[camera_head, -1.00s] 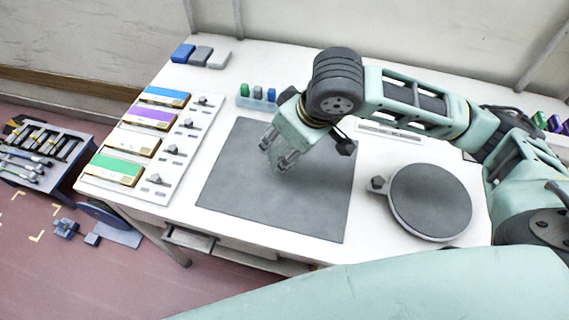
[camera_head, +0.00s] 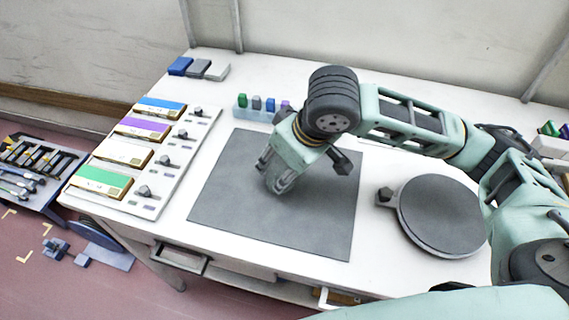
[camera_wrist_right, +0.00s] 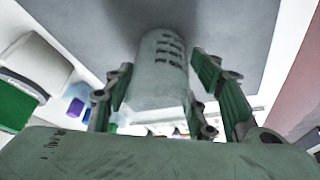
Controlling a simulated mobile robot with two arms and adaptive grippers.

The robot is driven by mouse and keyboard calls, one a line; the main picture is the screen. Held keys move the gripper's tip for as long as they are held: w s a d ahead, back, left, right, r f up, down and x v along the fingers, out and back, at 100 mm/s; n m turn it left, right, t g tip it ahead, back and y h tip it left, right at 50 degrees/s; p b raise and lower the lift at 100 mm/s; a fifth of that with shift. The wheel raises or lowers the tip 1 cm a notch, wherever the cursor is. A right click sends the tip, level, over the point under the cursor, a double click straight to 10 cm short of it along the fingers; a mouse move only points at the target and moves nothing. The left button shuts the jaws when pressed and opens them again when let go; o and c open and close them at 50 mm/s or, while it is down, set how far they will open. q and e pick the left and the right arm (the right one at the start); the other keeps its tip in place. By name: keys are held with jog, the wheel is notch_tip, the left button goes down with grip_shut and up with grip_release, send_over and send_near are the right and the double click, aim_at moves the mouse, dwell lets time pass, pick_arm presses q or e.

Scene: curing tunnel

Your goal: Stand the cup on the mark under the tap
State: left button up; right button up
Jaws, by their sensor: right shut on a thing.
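My right gripper (camera_head: 275,183) reaches down over the dark grey mat (camera_head: 225,205) on the white table. In the right wrist view, its two green-padded fingers (camera_wrist_right: 165,75) stand on either side of a pale grey-green rounded thing (camera_wrist_right: 160,65) with dark slots. The gripper is shut on this thing; I cannot tell whether it is the cup. In the head view, the arm and fingers largely hide it. I cannot pick out a cup standing elsewhere, nor a clear tap or mark. My left gripper is not in view.
A panel at left carries several coloured boxes (camera_head: 103,182) and dark knobs (camera_head: 145,191). A round dark plate (camera_head: 440,215) sits right of the mat. Small bottles (camera_head: 257,103) stand behind the mat. Blue and grey blocks (camera_head: 198,68) lie at the back left. The mat's front half is clear.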

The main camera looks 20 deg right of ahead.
jog(key=o, duration=1)
jog(key=shift+f, duration=0.1)
jog(key=shift+c, duration=0.2)
